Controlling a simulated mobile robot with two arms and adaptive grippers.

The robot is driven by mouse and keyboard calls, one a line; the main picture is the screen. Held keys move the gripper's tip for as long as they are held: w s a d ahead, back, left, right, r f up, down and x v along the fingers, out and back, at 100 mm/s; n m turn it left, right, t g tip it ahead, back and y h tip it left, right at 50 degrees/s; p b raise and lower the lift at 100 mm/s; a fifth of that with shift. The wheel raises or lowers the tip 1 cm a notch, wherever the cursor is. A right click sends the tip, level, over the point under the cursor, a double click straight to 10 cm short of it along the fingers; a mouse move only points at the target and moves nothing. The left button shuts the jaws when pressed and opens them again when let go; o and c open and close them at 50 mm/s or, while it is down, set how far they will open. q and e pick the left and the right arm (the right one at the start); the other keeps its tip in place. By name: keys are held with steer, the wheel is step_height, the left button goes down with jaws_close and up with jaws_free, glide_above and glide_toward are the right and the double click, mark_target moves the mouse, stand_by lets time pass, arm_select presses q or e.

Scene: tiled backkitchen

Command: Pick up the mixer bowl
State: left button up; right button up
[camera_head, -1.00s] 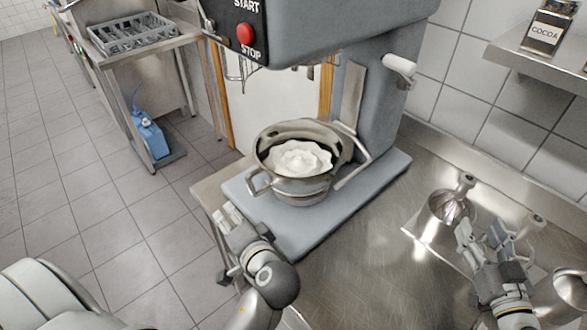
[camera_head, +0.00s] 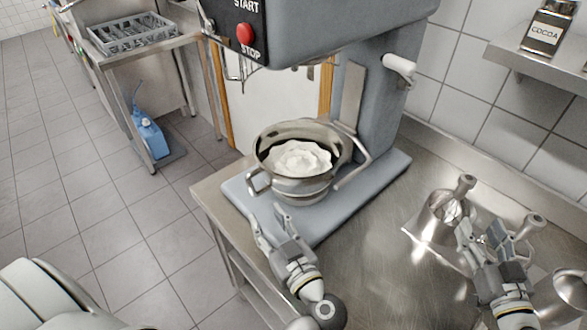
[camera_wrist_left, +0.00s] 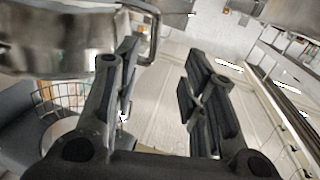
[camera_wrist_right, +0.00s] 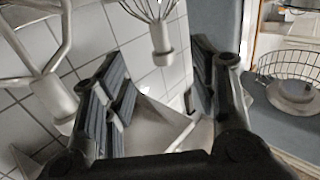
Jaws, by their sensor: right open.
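The mixer bowl (camera_head: 300,188) is steel with two side handles and white contents, standing upright on the mixer's grey base (camera_head: 335,222). Its near-left handle (camera_head: 260,181) points toward the front left. My left gripper (camera_head: 272,215) is open and empty, just below and in front of this handle, apart from it. In the left wrist view, the bowl wall (camera_wrist_left: 60,45) fills the upper left and a handle (camera_wrist_left: 154,30) shows beyond the fingertips. My right gripper (camera_head: 482,232) is open and empty above the counter at the right. The bowl's far underside is hidden.
The mixer head (camera_head: 320,25) hangs above the bowl and its column (camera_head: 375,110) stands behind. The steel counter (camera_head: 365,265) between the mixer base and my right arm is clear.

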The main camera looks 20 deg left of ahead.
mark_target(253, 188)
arm_select(q)
steer(key=shift+n, duration=0.4)
steer(key=x, duration=1.1)
steer(key=shift+w+a+r, duration=0.1)
steer(key=shift+w, duration=0.45)
steer(key=shift+s+r, duration=0.1)
steer(key=shift+c, duration=1)
jaws_close()
steer(key=shift+r, duration=0.2)
